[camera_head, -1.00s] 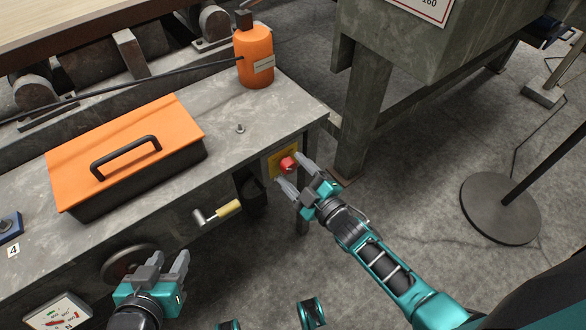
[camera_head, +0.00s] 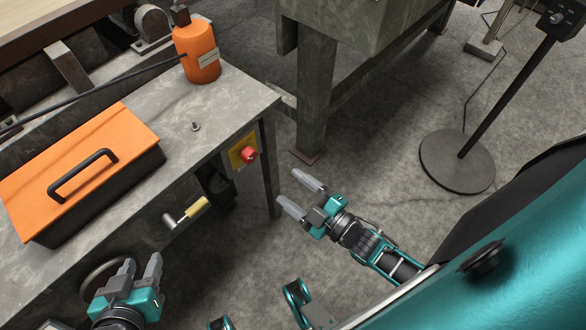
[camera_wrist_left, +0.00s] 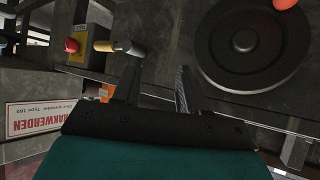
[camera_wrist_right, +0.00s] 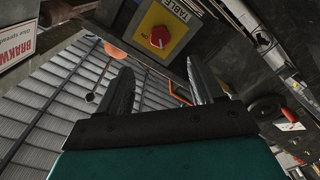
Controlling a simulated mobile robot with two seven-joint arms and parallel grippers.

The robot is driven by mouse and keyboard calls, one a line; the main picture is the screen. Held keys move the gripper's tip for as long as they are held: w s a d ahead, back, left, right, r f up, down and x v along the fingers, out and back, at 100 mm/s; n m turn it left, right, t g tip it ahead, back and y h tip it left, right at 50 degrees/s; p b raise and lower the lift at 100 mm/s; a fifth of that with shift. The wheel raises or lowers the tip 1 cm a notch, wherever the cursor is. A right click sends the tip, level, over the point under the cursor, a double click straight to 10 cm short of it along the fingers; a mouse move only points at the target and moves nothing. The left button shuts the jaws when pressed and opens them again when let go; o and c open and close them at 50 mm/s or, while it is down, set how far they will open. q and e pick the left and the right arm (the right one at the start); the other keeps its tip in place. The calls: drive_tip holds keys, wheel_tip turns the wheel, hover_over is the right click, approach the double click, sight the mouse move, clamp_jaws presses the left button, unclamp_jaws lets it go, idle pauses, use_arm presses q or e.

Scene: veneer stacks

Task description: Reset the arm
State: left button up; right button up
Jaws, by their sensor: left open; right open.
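My left gripper (camera_head: 139,273) is open and empty at the lower left of the head view, in front of the grey bench. It also shows open in the left wrist view (camera_wrist_left: 155,85). My right gripper (camera_head: 300,195) is open and empty over the floor, to the right of the bench and apart from it. It also shows open in the right wrist view (camera_wrist_right: 160,85). A red button (camera_head: 249,154) on a yellow plate is on the bench front, left of my right gripper. The button also shows beyond the fingers in the right wrist view (camera_wrist_right: 159,37).
An orange-lidded box (camera_head: 75,165) and an orange bottle (camera_head: 198,55) stand on the bench (camera_head: 230,100). A crank handle (camera_head: 186,212) sticks out of its front. A stand with a round base (camera_head: 457,163) is at the right. Floor between is clear.

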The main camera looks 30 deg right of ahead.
use_arm(q)
wheel_tip(320, 180, up, 6)
drive_tip(key=s+a+y+p, duration=0.1)
drive_tip(key=a+p, duration=0.2)
drive_tip(key=p, duration=0.7)
drive_tip(key=shift+s, duration=0.25)
use_arm(e)
drive_tip(key=s+r+m+g+h, duration=0.2)
drive_tip(key=r+m+g, duration=0.1)
drive_tip(key=r+m, duration=0.2)
drive_tip(key=s+r+m+g+h, duration=0.2)
drive_tip(key=r+m+g, duration=0.1)
drive_tip(key=r+m, duration=0.2)
drive_tip(key=shift+s+a+r+m, duration=0.25)
drive_tip(key=shift+a+r+m, duration=0.05)
drive_tip(key=shift+r, duration=0.25)
